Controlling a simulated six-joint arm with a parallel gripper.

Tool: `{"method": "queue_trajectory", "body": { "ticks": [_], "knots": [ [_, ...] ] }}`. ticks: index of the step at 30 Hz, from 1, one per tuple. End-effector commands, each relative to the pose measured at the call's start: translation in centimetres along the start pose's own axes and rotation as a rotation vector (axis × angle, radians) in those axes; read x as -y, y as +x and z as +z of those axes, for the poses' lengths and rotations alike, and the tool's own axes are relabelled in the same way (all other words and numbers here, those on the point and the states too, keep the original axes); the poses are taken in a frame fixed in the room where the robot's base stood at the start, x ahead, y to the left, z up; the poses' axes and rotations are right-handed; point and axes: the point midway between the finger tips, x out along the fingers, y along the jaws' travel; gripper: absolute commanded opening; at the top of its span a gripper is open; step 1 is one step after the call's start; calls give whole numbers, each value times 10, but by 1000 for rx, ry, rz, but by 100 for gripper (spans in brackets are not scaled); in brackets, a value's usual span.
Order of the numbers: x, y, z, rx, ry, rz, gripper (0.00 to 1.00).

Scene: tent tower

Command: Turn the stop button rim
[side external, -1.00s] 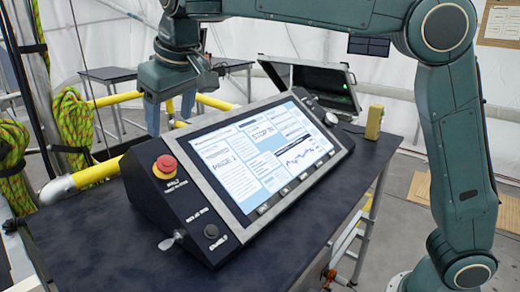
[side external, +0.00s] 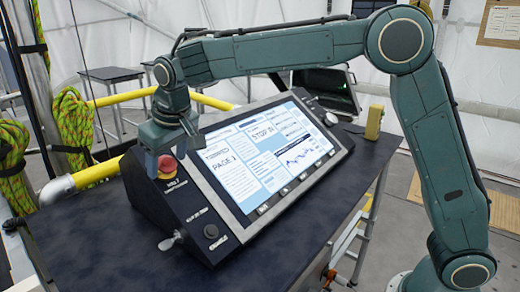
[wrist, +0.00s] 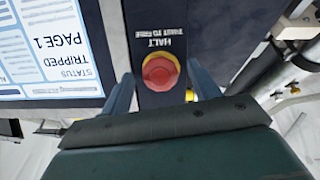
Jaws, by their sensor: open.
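The stop button (side external: 168,164) is a red mushroom knob with a yellow base on the dark left panel of the console. In the wrist view the red button (wrist: 160,72) sits under printed text reading "HALT". My gripper (side external: 170,160) is open above the left end of the console, pointing down. In the wrist view its two blue fingers (wrist: 162,88) show on either side of the button, with a gap to each side. The gripper partly hides the button in the side view. I cannot tell whether the fingertips reach down to the rim.
The console's lit screen (side external: 268,155) is right of the button. A yellow block (side external: 374,122) stands on the dark table (side external: 100,240). A yellow pipe (side external: 95,173) runs behind.

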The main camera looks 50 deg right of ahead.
Motion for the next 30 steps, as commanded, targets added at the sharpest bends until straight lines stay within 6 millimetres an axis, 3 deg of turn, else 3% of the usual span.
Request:
{"method": "queue_trajectory", "body": {
  "ticks": [9,16,30],
  "knots": [
    [0,2,0,0,0,0,59],
    [0,2,0,0,0,0,16],
    [0,1,0,0,75,-16,16]
  ]
}}
